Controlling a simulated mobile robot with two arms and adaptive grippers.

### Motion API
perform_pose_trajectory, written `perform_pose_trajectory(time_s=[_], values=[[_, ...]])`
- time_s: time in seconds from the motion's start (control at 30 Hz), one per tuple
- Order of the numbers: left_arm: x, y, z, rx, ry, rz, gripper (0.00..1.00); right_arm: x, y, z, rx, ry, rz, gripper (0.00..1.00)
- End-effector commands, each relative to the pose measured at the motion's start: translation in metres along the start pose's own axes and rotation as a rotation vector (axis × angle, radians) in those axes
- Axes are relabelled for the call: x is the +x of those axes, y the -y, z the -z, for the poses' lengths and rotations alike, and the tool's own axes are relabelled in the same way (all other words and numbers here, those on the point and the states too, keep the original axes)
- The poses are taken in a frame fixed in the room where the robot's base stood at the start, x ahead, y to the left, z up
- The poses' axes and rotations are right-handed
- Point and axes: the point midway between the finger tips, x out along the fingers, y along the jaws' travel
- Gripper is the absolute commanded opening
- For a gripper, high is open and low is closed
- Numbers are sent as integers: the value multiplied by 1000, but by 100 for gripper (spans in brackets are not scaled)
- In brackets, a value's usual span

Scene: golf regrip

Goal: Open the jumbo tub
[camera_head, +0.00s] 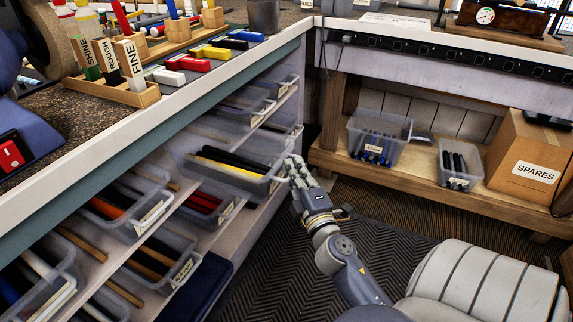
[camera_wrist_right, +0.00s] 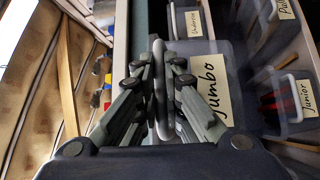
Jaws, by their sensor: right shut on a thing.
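The jumbo tub (camera_head: 222,177) is a clear plastic bin in the shelving under the left counter, holding long black and yellow grips. Its front end juts out past the shelf front. In the right wrist view its front carries a cream label (camera_wrist_right: 209,88) reading "Jumbo". My right gripper (camera_head: 294,168) is at the tub's front end. In the right wrist view its fingers (camera_wrist_right: 161,88) are closed on the tub's upright grey handle (camera_wrist_right: 160,75). My left gripper is not in view.
Other clear tubs sit close by, including one with red grips (camera_head: 203,207) below and a "Junior" tub (camera_wrist_right: 296,98) in the wrist view. A dark mat (camera_head: 285,265) covers the floor. Two tubs and a "SPARES" box (camera_head: 530,155) stand on the right shelf.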

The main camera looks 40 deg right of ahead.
Motion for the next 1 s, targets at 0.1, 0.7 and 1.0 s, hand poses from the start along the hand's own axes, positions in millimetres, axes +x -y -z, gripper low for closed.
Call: perform_pose_trajectory(time_s=[0.1,0.7,1.0], values=[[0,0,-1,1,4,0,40,-2,1,-1,2,-1,3,0],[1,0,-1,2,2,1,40,-2,0,-1,1,-1,1,29],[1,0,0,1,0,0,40,-1,-6,-1,-2,-2,-3,29]])
